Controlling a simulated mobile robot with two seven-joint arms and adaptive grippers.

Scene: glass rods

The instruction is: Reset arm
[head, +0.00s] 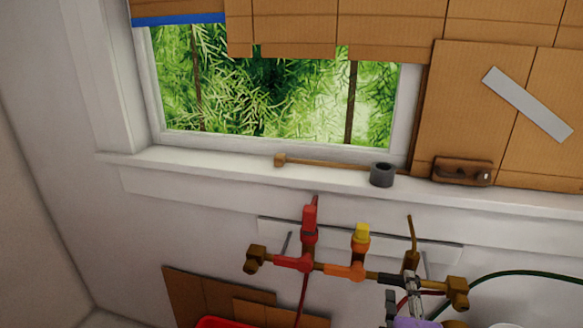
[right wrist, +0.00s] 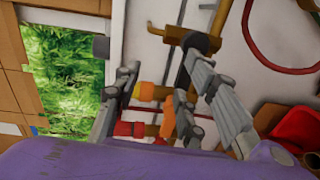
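My right gripper (head: 405,298) shows at the bottom right of the head view, in front of the right end of the brass pipe assembly (head: 456,290). In the right wrist view my right gripper (right wrist: 162,68) has its grey fingers spread apart, with no held object seen between them. The pipe shows behind and between the fingers, with its orange valve (right wrist: 153,91) and red valve (right wrist: 130,129). I cannot tell whether a finger touches the pipe. My left gripper is in neither view.
The pipe also carries a red valve (head: 309,224) and a yellow-capped valve (head: 361,236) on the wall. A window sill (head: 225,168) holds a grey tape roll (head: 382,174) and a wooden-handled tool (head: 320,162). A green hose (head: 525,273) curves at right. A red container (head: 222,322) is below.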

